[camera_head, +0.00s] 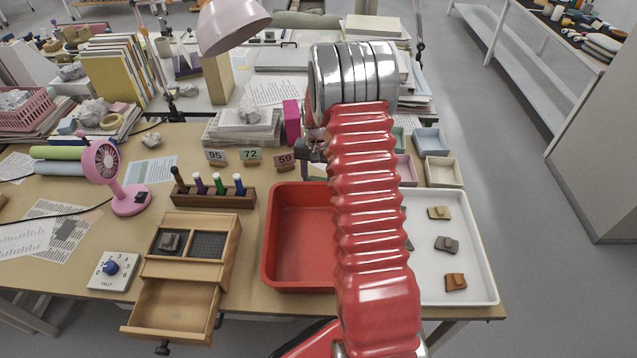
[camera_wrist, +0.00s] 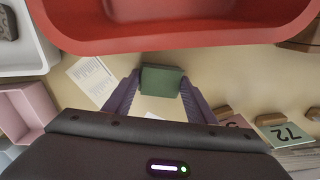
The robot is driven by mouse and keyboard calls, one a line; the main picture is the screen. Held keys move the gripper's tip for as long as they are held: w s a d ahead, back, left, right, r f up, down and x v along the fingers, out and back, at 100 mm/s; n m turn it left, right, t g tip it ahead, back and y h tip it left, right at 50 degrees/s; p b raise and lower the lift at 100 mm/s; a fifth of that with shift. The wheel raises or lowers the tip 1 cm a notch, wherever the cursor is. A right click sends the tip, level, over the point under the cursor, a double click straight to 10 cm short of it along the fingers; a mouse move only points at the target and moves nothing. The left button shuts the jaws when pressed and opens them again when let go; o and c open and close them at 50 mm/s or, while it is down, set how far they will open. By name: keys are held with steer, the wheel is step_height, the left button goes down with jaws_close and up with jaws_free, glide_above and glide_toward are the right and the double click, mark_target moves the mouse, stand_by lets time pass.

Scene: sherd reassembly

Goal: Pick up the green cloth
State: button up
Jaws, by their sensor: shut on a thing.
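A small green cloth (camera_wrist: 163,81) sits between the fingertips of my gripper (camera_wrist: 161,88) in the wrist view. It looks like a folded, block-like piece. The two purple fingers are closed against its left and right sides. Whether it touches the table or hangs above it, I cannot tell. In the head view my gripper (camera_head: 312,148) is partly hidden behind my red arm, beyond the red tray's far edge, and I cannot make out the cloth there.
The red tray (camera_head: 283,286) is empty where visible. The white tray (camera_head: 480,292) beside it holds several sherds. Number cards (camera_head: 250,155) stand left of my gripper. Small pastel trays (camera_head: 443,172) are at right, a pen rack (camera_head: 213,198) and open drawer (camera_head: 170,308) at left.

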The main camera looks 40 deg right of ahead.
mark_target(317, 182)
steer(key=shift+r, duration=0.15)
step_height(317, 182, up, 10)
stand_by(0.4)
stand_by(0.3)
